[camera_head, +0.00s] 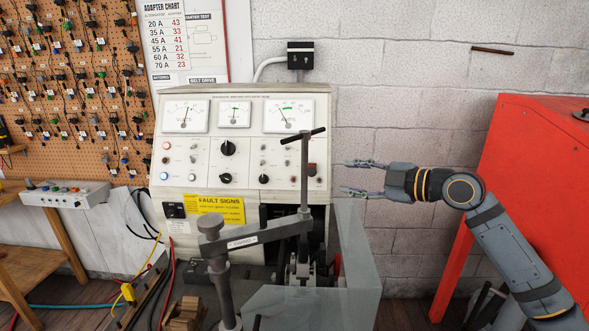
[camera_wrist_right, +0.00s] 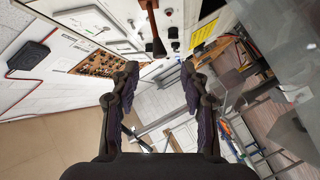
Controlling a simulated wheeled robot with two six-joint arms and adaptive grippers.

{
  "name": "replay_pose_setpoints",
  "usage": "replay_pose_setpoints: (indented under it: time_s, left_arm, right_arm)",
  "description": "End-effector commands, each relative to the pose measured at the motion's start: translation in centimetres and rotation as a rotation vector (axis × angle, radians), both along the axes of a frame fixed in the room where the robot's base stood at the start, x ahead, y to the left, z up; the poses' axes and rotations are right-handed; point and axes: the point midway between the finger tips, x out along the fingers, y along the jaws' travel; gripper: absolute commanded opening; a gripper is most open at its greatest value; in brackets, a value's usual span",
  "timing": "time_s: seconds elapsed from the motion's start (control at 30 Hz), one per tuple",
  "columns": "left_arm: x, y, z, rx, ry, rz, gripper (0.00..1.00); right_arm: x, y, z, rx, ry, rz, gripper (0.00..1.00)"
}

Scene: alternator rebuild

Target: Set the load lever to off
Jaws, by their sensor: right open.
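The tester cabinet (camera_head: 178,150) has a beige panel with three meters, knobs and switches. At its right edge is a small lever with a dark reddish-brown knob (camera_head: 312,169), probably the load lever; its set position is unclear. My right gripper (camera_head: 346,177) is open and empty, just right of the cabinet, pointing left. In the right wrist view its fingers (camera_wrist_right: 158,72) stand wide apart with nothing between them. My left gripper is not in view.
A clamp with a T-handle (camera_head: 304,170) rises in front of the panel's right half. A clear guard (camera_head: 358,245) stands below my right gripper. A red cabinet (camera_head: 535,150) is at right. A switch box (camera_head: 66,195) sits on the wooden bench at left.

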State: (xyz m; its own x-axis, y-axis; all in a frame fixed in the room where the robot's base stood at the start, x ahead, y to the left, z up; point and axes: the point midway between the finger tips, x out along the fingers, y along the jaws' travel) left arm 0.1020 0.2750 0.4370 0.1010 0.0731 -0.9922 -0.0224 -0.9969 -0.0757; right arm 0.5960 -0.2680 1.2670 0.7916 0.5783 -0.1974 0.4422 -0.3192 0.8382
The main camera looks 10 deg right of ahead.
Motion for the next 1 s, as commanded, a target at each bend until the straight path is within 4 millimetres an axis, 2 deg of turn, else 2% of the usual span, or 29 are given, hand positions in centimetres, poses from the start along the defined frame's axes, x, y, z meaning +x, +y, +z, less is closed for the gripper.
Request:
replay_pose_setpoints:
  time_s: [0.13, 0.37, 0.57, 0.7, 1.0]
  left_arm:
    - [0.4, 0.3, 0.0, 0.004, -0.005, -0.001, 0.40]
    - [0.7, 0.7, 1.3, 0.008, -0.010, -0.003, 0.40]
    - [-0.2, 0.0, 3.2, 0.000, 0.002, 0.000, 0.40]
    - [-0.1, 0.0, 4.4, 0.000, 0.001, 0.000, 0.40]
    - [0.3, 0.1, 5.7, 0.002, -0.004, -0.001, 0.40]
  right_arm:
    - [-0.9, 0.8, 0.9, -0.026, -0.021, 0.032, 0.45]
    - [0.1, 1.5, 1.1, -0.017, -0.022, 0.033, 0.45]
    - [2.6, 3.4, 0.6, -0.012, -0.020, 0.031, 0.45]
    - [4.5, 4.8, 0.1, -0.012, -0.018, 0.030, 0.45]
    - [7.2, 6.9, -1.1, -0.019, -0.017, 0.029, 0.45]
